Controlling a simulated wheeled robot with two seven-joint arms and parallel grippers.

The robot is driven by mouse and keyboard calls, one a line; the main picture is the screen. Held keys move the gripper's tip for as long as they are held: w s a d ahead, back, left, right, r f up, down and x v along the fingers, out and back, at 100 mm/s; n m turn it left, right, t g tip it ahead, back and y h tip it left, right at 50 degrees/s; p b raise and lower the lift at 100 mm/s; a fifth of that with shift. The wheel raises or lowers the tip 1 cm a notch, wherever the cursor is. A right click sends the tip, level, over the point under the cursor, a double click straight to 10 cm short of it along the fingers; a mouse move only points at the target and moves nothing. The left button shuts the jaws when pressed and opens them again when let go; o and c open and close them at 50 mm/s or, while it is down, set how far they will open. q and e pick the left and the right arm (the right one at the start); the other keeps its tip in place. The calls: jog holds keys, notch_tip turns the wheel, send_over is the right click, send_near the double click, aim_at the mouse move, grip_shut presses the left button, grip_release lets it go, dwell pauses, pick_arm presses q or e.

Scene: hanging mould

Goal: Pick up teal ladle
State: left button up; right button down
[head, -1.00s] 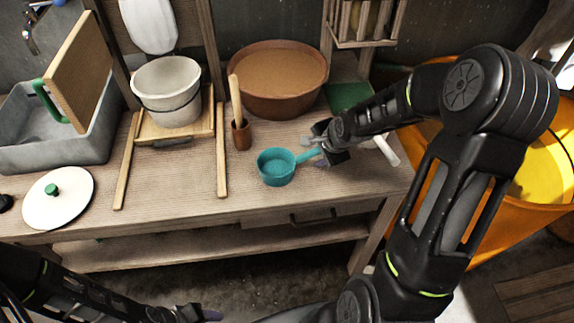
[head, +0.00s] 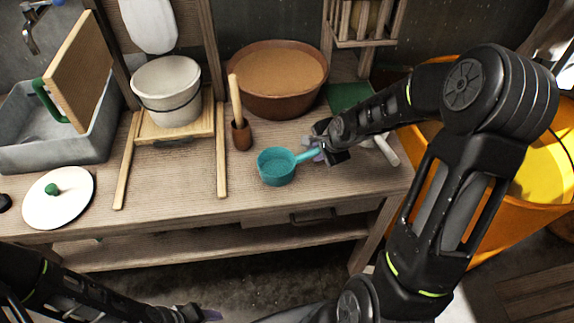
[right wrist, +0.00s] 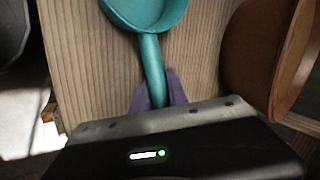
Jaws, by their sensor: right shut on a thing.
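The teal ladle (head: 276,168) is on the wooden table, with its round bowl to the left and its handle pointing right. My right gripper (head: 318,151) is shut on the handle of the ladle. In the right wrist view the teal bowl (right wrist: 146,10) is at the top, and its handle runs down between the purple fingertips (right wrist: 158,92). I cannot tell whether the bowl is touching the table or just above it. My left gripper (head: 200,314) is low at the bottom edge, away from the table top; its fingers are too small to read.
A brown basin (head: 278,108) stands behind the ladle. A small brown cup (head: 241,137) with a wooden stick is to its left. A white pot (head: 168,100), a white lid (head: 58,212) and a grey sink (head: 60,150) are further left. An orange tub (head: 490,222) is right of the table.

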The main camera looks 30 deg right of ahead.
jog(key=shift+r, duration=0.1)
dwell(0.5)
notch_tip(320, 180, up, 10)
jog(key=shift+b, duration=0.45)
dwell(0.5)
